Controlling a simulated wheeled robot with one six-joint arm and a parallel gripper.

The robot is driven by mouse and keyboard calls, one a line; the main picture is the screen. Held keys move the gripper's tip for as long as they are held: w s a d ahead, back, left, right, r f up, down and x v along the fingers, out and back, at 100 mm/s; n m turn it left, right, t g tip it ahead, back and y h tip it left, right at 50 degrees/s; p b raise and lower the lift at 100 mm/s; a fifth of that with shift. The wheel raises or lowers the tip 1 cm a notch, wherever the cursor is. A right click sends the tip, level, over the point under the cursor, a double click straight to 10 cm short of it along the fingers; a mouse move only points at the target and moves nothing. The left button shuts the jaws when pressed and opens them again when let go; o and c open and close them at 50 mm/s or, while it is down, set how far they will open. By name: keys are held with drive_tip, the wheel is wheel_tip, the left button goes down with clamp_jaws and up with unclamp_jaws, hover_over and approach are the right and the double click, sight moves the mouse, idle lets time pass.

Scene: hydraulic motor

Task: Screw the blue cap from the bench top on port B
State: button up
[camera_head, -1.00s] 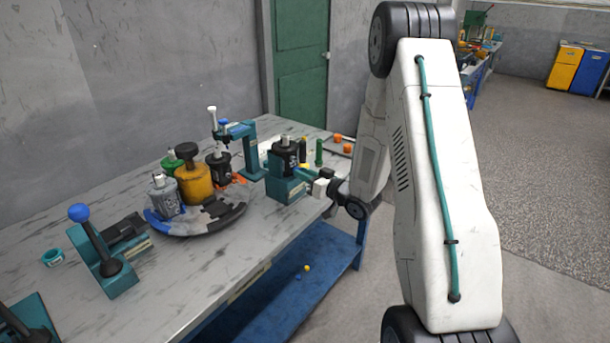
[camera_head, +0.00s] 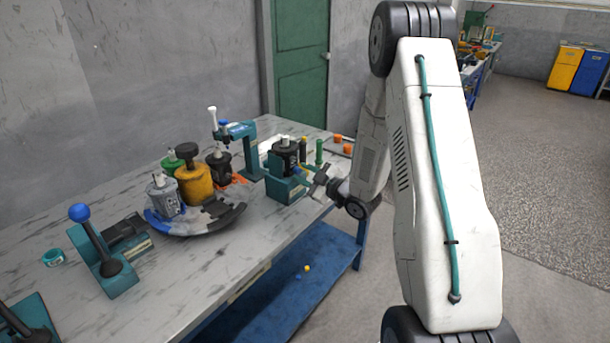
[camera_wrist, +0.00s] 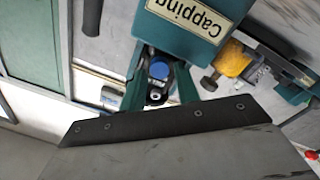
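The motor (camera_head: 287,155), dark with a light top, sits in the teal capping fixture (camera_head: 285,188) near the bench's right end. My gripper (camera_head: 318,182) is right in front of the fixture at the bench edge. In the wrist view the fixture's "Capping" label (camera_wrist: 197,12) shows upside down. A blue cap (camera_wrist: 158,70) lies on the wrist view's midline, between teal sides and just beyond the dark screwed bar. A dark part with a small silver round sits beside it. I cannot tell whether the fingers touch the cap. Port B's marking is not readable.
A round tray (camera_head: 200,228) with several motors or pumps stands left of the fixture. A teal press (camera_head: 240,130) is behind it. A blue-knobbed lever stand (camera_head: 110,270) is farther left. Orange caps (camera_head: 338,138) lie at the far right. A yellow part (camera_wrist: 232,60) is beside the fixture.

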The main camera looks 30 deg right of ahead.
drive_tip(key=shift+f+n, duration=0.1)
drive_tip(key=shift+n, duration=0.5)
drive_tip(key=shift+d, duration=0.1)
drive_tip(key=shift+d+f, duration=0.35)
clamp_jaws()
drive_tip(key=shift+w+a, duration=0.1)
drive_tip(key=shift+a, duration=0.15)
drive_tip(key=m, duration=0.5)
drive_tip(key=shift+a+m, duration=0.15)
drive_tip(key=shift+m, duration=0.15)
unclamp_jaws()
